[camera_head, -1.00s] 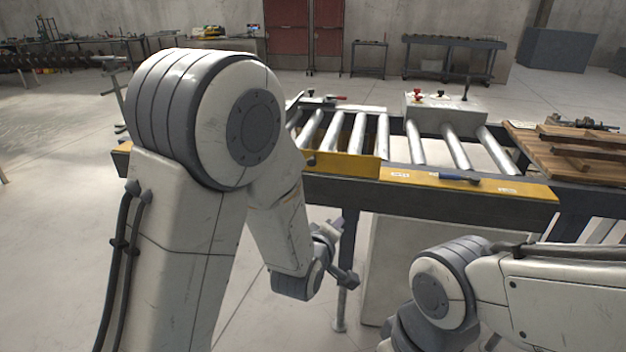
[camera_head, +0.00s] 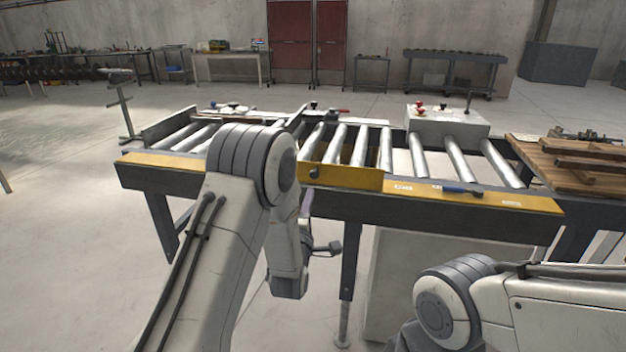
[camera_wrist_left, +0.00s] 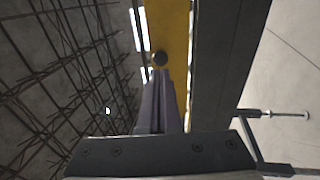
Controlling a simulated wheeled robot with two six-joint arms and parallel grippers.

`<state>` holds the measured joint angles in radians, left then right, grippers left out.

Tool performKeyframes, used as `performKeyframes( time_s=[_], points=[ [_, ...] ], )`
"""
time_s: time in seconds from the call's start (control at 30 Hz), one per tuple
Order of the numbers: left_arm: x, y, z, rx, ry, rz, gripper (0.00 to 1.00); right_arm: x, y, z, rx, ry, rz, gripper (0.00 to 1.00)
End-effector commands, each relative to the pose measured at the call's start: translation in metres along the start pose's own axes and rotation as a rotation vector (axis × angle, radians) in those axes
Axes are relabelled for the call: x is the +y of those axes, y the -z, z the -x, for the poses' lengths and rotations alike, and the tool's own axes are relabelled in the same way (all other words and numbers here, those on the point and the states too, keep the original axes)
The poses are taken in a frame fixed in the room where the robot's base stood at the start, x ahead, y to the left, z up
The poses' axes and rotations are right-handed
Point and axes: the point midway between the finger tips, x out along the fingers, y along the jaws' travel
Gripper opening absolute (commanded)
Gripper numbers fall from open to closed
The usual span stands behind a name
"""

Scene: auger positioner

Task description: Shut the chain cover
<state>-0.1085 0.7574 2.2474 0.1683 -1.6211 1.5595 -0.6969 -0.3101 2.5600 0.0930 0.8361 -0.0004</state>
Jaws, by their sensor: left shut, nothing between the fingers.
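The chain cover (camera_head: 345,177) is a yellow panel with a dark round knob (camera_head: 314,173) near its left end, on the front rail of the roller conveyor. It shows its face towards me, raised from the flat yellow rail top; its exact angle is hard to tell. In the left wrist view the yellow panel (camera_wrist_left: 172,25) and knob (camera_wrist_left: 160,58) lie just ahead of the fingertips. My left gripper (camera_head: 307,198) is shut and empty, just below the knob, partly hidden behind my own arm. Its closed fingers (camera_wrist_left: 161,78) point at the knob; contact is unclear. My right gripper is out of view.
A blue-handled tool (camera_head: 457,189) lies on the front rail right of the cover. A grey control box (camera_head: 447,122) with red knobs stands behind the rollers. Wooden boards (camera_head: 575,165) lie at the right. The floor in front at the left is clear.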

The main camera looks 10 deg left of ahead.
Motion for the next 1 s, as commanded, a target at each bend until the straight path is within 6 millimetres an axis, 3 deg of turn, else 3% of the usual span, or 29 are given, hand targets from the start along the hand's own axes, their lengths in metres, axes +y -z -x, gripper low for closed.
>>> performKeyframes(
  time_s=[0.1,0.33,0.83,1.0],
  points=[
    [0.003,0.0,-0.025,0.0,-0.002,0.0,0.0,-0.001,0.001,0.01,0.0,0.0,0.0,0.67],
    [0.001,0.0,-0.052,0.0,0.001,0.0,0.0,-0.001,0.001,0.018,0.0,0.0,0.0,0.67],
    [0.0,0.001,-0.058,0.0,0.003,-0.001,0.0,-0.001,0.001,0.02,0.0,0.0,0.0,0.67],
    [0.005,0.015,-0.059,0.016,0.028,-0.005,0.0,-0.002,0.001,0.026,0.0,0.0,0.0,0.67]
  ],
)
